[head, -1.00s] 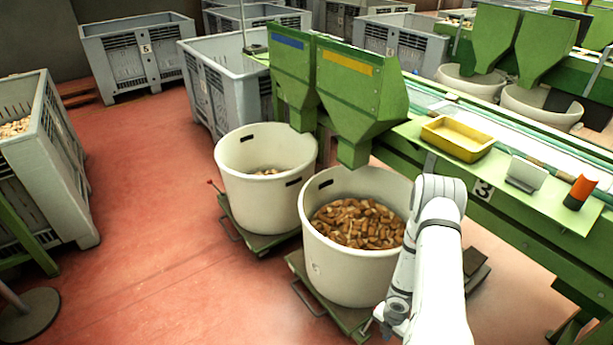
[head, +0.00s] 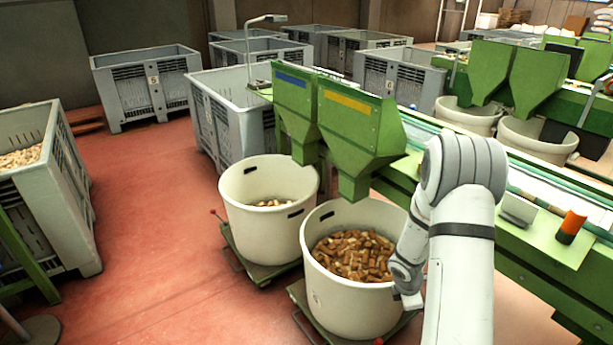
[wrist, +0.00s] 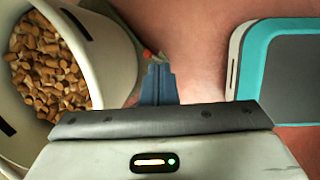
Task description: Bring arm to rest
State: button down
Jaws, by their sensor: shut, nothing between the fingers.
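My arm (head: 460,220) rises at the right in the head view, bent at the top, with its lower part folded down in front of the near white tub. My gripper (wrist: 158,72) shows in the wrist view with its blue fingers together and nothing between them. It points down over the floor, beside the tub of corks and apart from it. In the head view the fingers are hidden or out of the frame.
The near white tub (head: 325,295) holds brown corks (head: 352,256) and stands close left of my arm. A second tub (head: 245,222) stands behind it, under green hoppers (head: 352,130). The green bench (head: 540,262) runs along the right. Red floor (head: 160,240) lies clear at left.

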jog(key=s+a+r+m+p, duration=0.1)
jog(key=s+a+r+m, duration=0.15)
jog(key=r, duration=0.55)
jog(key=s+a+r+m+p, duration=0.15)
jog(key=r+m, duration=0.25)
jog(key=r, duration=0.5)
jog(key=s+a+r+m+p, duration=0.1)
jog(key=s+r+m, duration=0.2)
jog(key=r, duration=0.5)
jog(key=s+a+r+m+y+p, duration=0.1)
jog(key=s+a+r+m+p, duration=0.1)
jog(key=s+a+r+m, duration=0.2)
jog(key=s+a+r+m+t+y+p, duration=0.1)
jog(key=s+a+r+m, duration=0.3)
jog(key=s+r, duration=0.5)
jog(key=shift+s+a+t+y+p, duration=0.3)
jog(key=shift+s+a+y+p, duration=0.05)
jog(key=shift+s+a+y, duration=0.15)
